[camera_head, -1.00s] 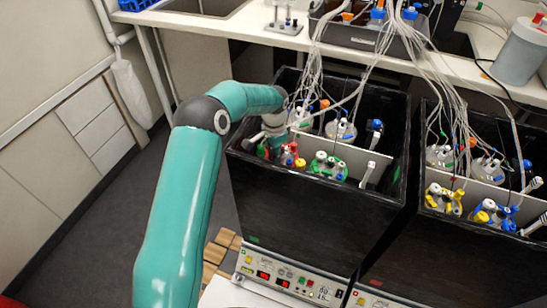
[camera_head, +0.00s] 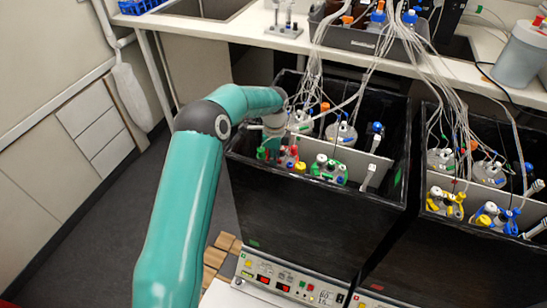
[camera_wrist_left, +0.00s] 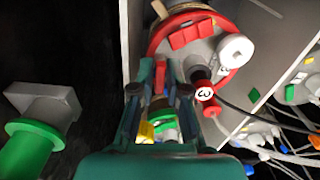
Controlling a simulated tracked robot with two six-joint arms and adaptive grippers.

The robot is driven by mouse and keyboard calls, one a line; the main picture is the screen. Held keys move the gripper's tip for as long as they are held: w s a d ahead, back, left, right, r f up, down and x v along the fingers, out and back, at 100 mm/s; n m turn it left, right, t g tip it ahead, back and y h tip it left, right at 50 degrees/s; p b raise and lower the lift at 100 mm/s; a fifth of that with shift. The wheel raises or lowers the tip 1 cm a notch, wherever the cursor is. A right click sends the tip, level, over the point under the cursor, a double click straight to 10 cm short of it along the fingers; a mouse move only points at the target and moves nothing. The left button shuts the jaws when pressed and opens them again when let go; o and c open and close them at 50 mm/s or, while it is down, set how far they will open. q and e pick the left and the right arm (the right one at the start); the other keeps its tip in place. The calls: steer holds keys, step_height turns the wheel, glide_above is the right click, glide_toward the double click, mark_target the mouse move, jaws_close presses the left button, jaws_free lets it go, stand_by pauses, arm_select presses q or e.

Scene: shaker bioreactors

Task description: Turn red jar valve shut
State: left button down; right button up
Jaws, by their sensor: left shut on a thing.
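The red jar (camera_wrist_left: 222,62), with a red ring, red fittings and a white cap on its lid, is at the top of the left wrist view. It also shows at the front left of the left black box in the head view (camera_head: 291,158). My left gripper (camera_wrist_left: 160,88) reaches down beside this lid, with its fingers close together. My right gripper is in neither view.
A green-fitted jar (camera_head: 327,168) stands just right of the red jar. Tubes (camera_head: 330,70) hang from above into the box. The black box wall (camera_head: 290,200) is close in front. A second box with yellow and blue jars (camera_head: 490,216) stands at right.

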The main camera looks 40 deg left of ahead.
arm_select(q)
steer(key=shift+m, duration=0.5)
steer(key=c, duration=1.2)
jaws_free()
step_height(320, 180, up, 12)
